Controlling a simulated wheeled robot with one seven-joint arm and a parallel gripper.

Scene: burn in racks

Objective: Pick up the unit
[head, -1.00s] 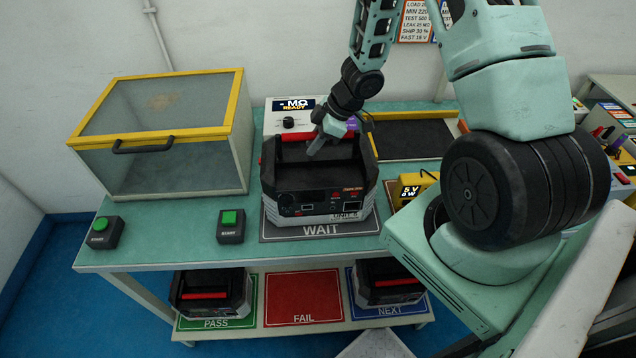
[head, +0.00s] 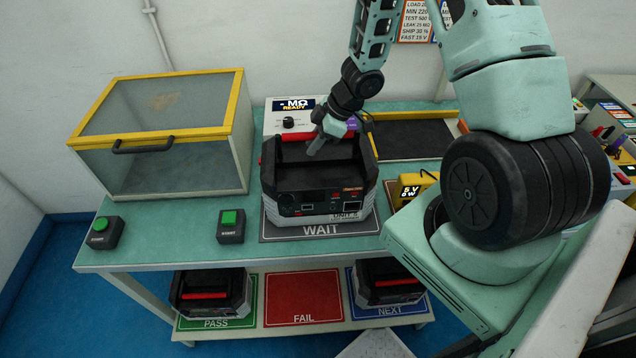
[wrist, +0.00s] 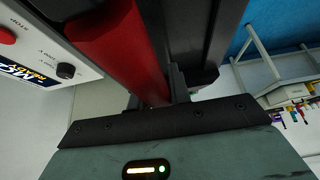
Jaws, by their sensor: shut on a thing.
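The unit (head: 318,180) is a black and grey box with a red carry handle (head: 297,137) and ports on its front. It stands upright on the grey WAIT mat (head: 275,233) on the green bench. My gripper (head: 322,140) reaches down from above to the handle at the unit's top. In the wrist view the red handle (wrist: 115,45) runs into my gripper (wrist: 178,92), which is shut on it. The exact contact is partly hidden by the gripper body. I cannot tell any gap between the unit and the mat.
A yellow-framed clear-lidded box (head: 160,135) stands left. Two green-button START boxes (head: 231,226) sit along the front. A meter (head: 290,118) stands behind the unit, a dark tray (head: 412,138) right of it. Below are PASS, FAIL (head: 303,300) and NEXT mats; PASS and NEXT hold units.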

